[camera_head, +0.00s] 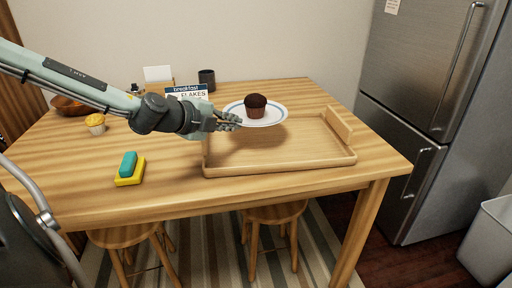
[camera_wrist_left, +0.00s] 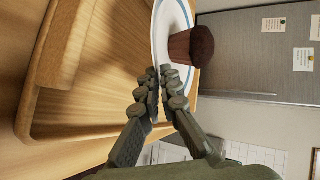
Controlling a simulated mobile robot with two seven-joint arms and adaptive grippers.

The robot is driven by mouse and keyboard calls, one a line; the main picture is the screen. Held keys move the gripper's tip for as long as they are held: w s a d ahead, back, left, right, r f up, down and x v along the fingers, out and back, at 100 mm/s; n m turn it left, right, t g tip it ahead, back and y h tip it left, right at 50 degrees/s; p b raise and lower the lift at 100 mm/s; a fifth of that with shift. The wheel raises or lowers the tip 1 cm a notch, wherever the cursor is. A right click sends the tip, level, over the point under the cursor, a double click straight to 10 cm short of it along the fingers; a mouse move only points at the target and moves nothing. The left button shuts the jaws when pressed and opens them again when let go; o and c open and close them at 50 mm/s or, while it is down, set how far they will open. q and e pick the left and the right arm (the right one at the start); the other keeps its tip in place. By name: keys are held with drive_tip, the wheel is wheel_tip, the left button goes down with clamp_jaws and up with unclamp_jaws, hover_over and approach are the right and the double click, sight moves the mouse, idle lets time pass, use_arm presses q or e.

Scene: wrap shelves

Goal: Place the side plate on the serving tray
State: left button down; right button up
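The side plate (camera_head: 275,119) is white with a blue ring and bears a chocolate muffin (camera_head: 256,106). My left gripper (camera_head: 236,121) is shut on the plate's near-left rim. It holds the plate roughly level above the back of the wooden serving tray (camera_head: 283,164), with a shadow on the tray below. In the left wrist view the fingertips (camera_wrist_left: 162,76) pinch the rim of the plate (camera_wrist_left: 160,36), the muffin (camera_wrist_left: 190,47) is on it, and the tray (camera_wrist_left: 48,70) is at left. My right gripper is not in view.
Stools (camera_head: 275,213) stand below; a fridge (camera_head: 420,80) is right. The tray floor looks empty.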

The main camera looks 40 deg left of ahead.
sight(254, 158)
use_arm(q)
drive_tip(key=w+d+f, duration=0.1)
drive_tip(key=d, duration=0.1)
drive_tip(key=w+d+f+b, duration=0.1)
drive_tip(key=f, duration=0.1)
drive_tip(key=shift+w+d, duration=0.15)
drive_tip(key=shift+d, duration=0.2)
drive_tip(key=shift+w+d+f, duration=0.15)
drive_tip(key=shift+w+d, duration=0.15)
drive_tip(key=shift+d, duration=0.15)
wheel_tip(254, 158, down, 4)
drive_tip(key=shift+r+b, duration=0.2)
drive_tip(key=shift+b, duration=0.4)
drive_tip(key=shift+f, duration=0.1)
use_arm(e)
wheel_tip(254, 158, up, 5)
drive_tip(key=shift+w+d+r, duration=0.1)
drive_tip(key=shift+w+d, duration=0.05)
use_arm(q)
drive_tip(key=shift+f, duration=0.15)
drive_tip(key=c, duration=2)
unclamp_jaws()
drive_tip(key=shift+c, duration=0.2)
drive_tip(key=shift+o, duration=0.2)
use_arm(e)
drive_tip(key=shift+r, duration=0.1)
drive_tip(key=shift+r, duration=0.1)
